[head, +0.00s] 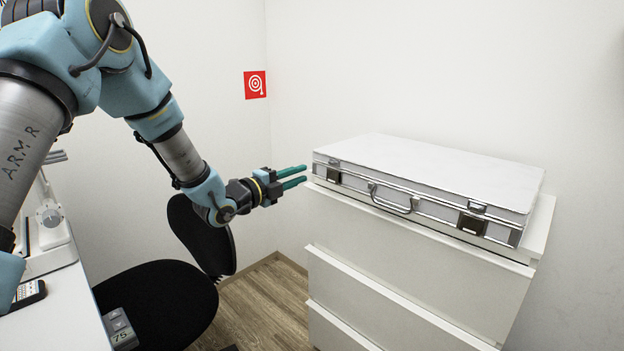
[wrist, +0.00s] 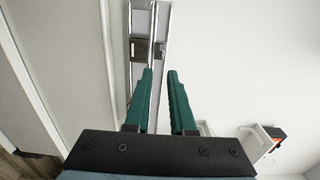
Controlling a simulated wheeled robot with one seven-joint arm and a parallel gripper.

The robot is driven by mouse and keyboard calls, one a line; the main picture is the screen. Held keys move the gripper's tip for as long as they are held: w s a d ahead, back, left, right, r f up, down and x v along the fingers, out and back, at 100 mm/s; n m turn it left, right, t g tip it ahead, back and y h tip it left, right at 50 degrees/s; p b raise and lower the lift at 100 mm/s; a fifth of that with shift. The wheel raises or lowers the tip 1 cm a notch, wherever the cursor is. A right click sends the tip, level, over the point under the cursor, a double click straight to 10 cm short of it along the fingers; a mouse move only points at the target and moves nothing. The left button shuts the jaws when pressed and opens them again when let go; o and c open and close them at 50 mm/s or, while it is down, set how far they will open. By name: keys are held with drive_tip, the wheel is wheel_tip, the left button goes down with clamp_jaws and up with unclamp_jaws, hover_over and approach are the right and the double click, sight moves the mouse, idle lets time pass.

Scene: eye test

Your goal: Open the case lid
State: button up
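The case (head: 430,175) is silver-edged with a white lid, lying flat with the lid down on a white drawer cabinet (head: 410,275). Its front carries a handle (head: 393,203), a left latch (head: 333,175) and a right latch (head: 472,221). My gripper (head: 306,173) is just left of the case's left front corner, its two teal fingers apart with nothing between them. In the wrist view, the fingertips (wrist: 159,73) point toward the case's metal edge (wrist: 152,20), and a latch (wrist: 140,50) shows just beyond the left finger. I cannot tell whether they touch.
A black chair (head: 160,300) stands left of the cabinet, below my arm. A white desk (head: 70,315) with a phone (head: 30,293) is at the lower left. A red sign (head: 255,84) is on the wall. The space above the case is clear.

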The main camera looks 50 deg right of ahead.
sight(330, 163)
drive_tip(key=d+p, duration=0.3)
drive_tip(key=d, duration=0.7)
drive_tip(key=shift+d, duration=0.4)
clamp_jaws()
idle(1.0)
